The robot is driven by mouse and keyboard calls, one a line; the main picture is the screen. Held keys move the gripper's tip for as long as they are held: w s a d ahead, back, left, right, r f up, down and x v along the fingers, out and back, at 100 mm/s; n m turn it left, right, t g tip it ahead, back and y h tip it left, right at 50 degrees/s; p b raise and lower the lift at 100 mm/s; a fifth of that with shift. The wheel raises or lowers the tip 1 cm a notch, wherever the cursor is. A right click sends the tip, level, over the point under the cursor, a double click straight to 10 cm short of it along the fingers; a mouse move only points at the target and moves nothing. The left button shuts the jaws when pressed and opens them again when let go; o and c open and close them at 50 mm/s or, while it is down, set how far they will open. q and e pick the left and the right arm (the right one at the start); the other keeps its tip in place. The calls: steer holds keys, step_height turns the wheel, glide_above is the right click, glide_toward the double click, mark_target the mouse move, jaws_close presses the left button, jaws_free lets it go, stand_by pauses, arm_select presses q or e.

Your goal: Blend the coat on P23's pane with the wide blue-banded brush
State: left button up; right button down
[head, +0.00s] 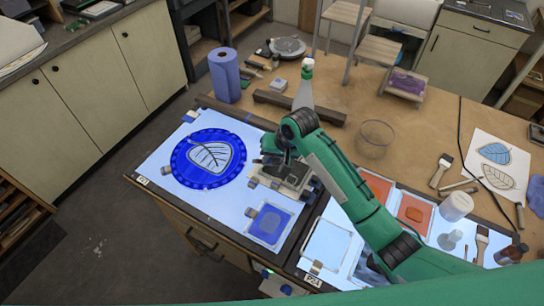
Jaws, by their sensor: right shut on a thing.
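My right gripper (284,165) reaches in from the right and points down over a pale grey block-like holder (293,186) on the left light panel (166,147). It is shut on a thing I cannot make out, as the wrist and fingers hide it. I cannot pick out the blue-banded brush. A tag (312,280) at the front of the right light panel may read P23, but it is too small to be sure. A pale framed pane (326,245) lies behind that tag. A blue pane (269,225) lies on the left panel. My left gripper is not in view.
A blue disc (180,165) with a leaf drawing lies on the left panel. A spray bottle (303,92), a glass bowl (375,140), a blue roll (224,76) and a dark bar (330,113) stand behind. A brush (441,170), orange panes and jars lie right.

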steer(key=shift+s+d+r, duration=0.5)
steer(key=shift+s+d, duration=2.7)
steer(key=shift+d, duration=2)
steer(key=shift+w+d, duration=0.65)
steer(key=shift+w, duration=0.3)
steer(key=shift+w+d, duration=0.6)
steer(key=shift+w, duration=0.35)
steer(key=shift+f, duration=0.55)
steer(key=shift+a, duration=0.15)
steer(key=w+a, duration=0.7)
steer(key=a, duration=0.3)
steer(key=shift+s+r, duration=0.1)
steer(key=shift+r, duration=0.05)
